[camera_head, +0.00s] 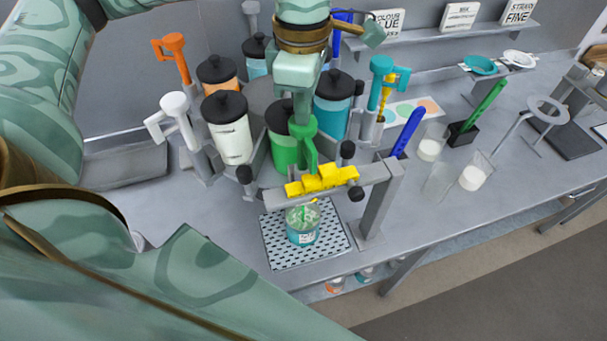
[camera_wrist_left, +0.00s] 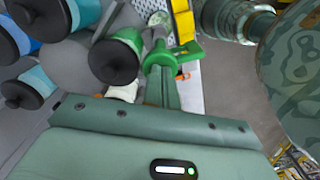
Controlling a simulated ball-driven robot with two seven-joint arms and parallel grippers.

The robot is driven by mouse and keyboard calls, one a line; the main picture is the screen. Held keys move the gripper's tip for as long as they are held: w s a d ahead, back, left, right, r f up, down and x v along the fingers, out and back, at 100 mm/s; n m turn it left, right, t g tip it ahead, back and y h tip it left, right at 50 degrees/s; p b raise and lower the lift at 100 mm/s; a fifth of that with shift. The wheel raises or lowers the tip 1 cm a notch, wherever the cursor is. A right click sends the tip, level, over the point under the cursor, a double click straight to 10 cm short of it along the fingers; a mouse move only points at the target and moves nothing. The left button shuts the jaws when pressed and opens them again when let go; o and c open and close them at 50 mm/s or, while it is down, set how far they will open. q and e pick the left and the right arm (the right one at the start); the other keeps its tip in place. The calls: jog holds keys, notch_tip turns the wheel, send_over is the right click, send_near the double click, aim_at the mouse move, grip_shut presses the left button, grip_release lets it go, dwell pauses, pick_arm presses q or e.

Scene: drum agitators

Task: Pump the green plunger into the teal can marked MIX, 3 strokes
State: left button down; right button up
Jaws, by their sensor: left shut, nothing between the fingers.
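The green plunger (camera_head: 304,135) stands upright at the green canister (camera_head: 286,153), its lower part near the grey bar. It also shows in the wrist view (camera_wrist_left: 160,58). My left gripper (camera_head: 301,112) is shut and points down right at the plunger's top; whether it touches is hard to tell. Its fingers also show in the wrist view (camera_wrist_left: 163,88), beside the plunger. The teal can (camera_head: 303,232) stands on a perforated tray under the bar, with a white label too small to read and green-white contents. My right gripper is not in view.
The grey bar (camera_head: 370,175) carries a yellow notched piece (camera_head: 322,180) above the tray (camera_head: 278,245). Other canisters with black lids and white (camera_head: 174,105), orange (camera_head: 173,48) and teal (camera_head: 383,65) plungers ring the carousel. Glass beakers (camera_head: 474,178) stand to the right.

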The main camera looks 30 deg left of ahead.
pick_arm(q)
jog(key=shift+f+b, duration=0.75)
jog(key=shift+f, duration=0.45)
jog(key=shift+r, duration=0.1)
jog(key=shift+r+p, duration=1.85)
jog(key=shift+r, duration=0.4)
notch_tip(320, 180, up, 6)
jog(key=p, duration=0.4)
jog(key=shift+p, duration=0.4)
